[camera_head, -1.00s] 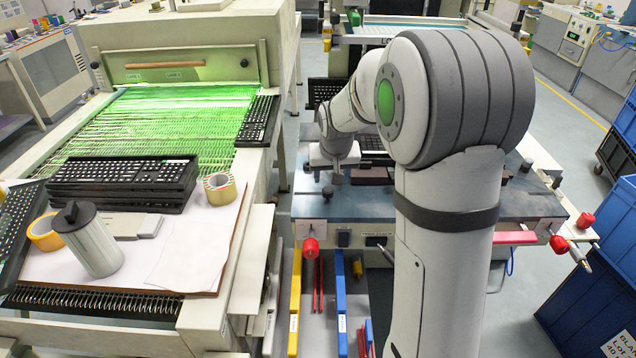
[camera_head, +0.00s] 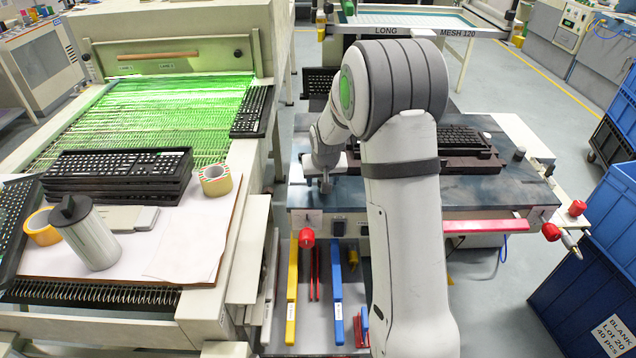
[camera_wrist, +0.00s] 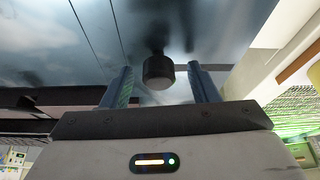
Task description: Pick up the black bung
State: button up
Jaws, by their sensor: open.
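The black bung (camera_wrist: 158,73) is a short dark cylinder on the blue-grey table top in the wrist view. My gripper (camera_wrist: 161,67) is open, with one blue finger on each side of the bung and a visible gap on both sides. The fingers are not shut on it. In the head view my gripper (camera_head: 326,184) points down at the left front part of the printing table (camera_head: 345,190). The bung is hard to make out there, behind or among the fingers.
A keyboard (camera_head: 455,140) sits in a dark brown holder at the table's right, with a small dark knob (camera_head: 519,154) beside it. The dryer conveyor (camera_head: 150,115) stands left, with stacked keyboards (camera_head: 118,172), tape and a canister (camera_head: 88,235). Blue crates (camera_head: 575,310) stand right.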

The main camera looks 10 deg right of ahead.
jog(key=c, duration=1.2)
jog(key=shift+o, duration=0.2)
jog(key=shift+r, duration=0.1)
